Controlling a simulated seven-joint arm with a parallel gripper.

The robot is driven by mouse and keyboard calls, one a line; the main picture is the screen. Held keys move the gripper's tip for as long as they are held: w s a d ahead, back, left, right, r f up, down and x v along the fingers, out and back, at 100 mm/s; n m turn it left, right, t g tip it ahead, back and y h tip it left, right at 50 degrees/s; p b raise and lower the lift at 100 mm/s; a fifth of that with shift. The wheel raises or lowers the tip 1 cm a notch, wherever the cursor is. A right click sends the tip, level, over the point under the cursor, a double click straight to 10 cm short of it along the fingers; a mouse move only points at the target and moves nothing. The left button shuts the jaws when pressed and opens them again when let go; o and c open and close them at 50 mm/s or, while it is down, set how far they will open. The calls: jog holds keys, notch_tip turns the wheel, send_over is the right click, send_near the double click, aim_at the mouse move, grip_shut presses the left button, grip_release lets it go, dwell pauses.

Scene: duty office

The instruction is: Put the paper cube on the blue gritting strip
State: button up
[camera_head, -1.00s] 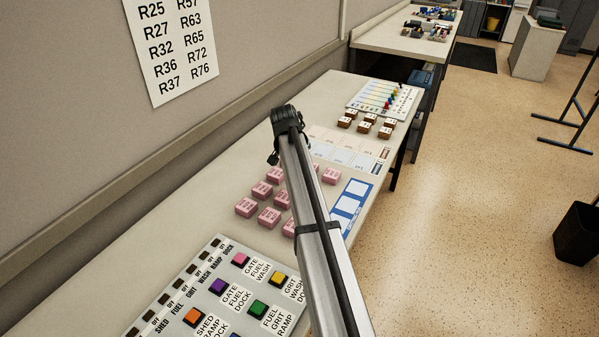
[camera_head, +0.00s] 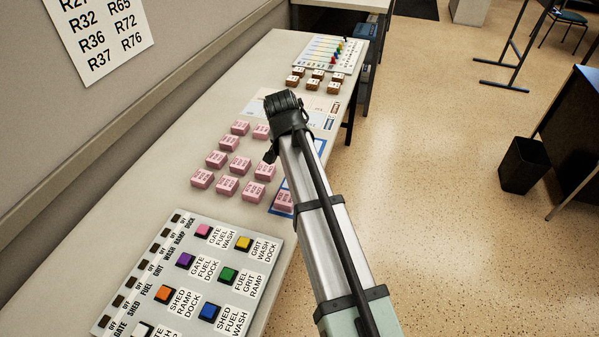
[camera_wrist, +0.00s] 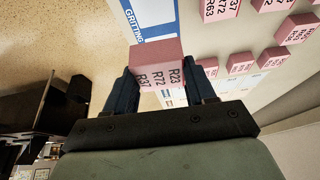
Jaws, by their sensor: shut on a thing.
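My gripper (camera_wrist: 163,100) is shut on a pink paper cube (camera_wrist: 157,62), marked R37, R72 and R23, in the wrist view. The blue gritting strip (camera_wrist: 128,12), with its white label GRITTING, runs behind the held cube and out of the top of the wrist view. I cannot tell how high the cube is above it. In the head view, my arm hides most of the strip (camera_head: 320,147), the gripper jaws and the held cube. Another pink cube (camera_head: 285,199) appears to sit on the strip's near end.
Several pink cubes (camera_head: 227,186) stand left of the strip. A panel with coloured buttons (camera_head: 255,268) lies nearer, and brown blocks (camera_head: 314,84) and a lettered board (camera_head: 342,58) lie farther along the desk. The wall is close on the left.

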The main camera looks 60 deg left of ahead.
jog(key=shift+f, duration=5)
jog(key=shift+f, duration=0.1)
jog(key=o, duration=1)
jog(key=shift+o, duration=0.2)
jog(key=v, duration=1.2)
jog(key=shift+d, duration=0.1)
